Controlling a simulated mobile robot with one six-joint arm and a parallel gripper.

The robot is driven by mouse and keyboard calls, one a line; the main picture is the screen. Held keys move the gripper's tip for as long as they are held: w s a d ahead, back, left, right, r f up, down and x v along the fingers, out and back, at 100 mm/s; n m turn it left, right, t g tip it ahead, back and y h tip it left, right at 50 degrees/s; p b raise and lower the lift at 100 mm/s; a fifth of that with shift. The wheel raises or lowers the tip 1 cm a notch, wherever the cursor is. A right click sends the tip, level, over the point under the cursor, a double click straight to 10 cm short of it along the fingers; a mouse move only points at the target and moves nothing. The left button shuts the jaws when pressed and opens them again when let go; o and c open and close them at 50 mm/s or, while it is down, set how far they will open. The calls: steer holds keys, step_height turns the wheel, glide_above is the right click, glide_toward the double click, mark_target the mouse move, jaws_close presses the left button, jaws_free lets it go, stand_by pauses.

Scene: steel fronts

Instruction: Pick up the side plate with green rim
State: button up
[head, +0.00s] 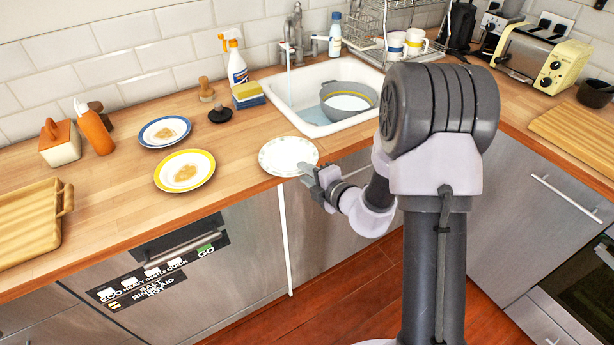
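A white plate (287,153) with a faintly speckled rim, its tint hard to make out but perhaps greenish, is at the counter's front edge, left of the sink. It looks flat and empty. My gripper (307,174) is at the plate's front right rim, with its fingers pointing left toward it. The fingers overlap the rim in the head view. I cannot tell whether they are open or shut on it, or whether the plate touches the counter.
A yellow-rimmed plate (170,179) and a blue-rimmed plate (164,140), both with food remains, lie to the left. The sink (285,90) with a grey basin (367,95) and running tap is behind. A spray bottle (236,68) and sponges (247,98) stand near it.

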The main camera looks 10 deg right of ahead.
steer(key=shift+c, duration=0.2)
jaws_close()
stand_by(1.3)
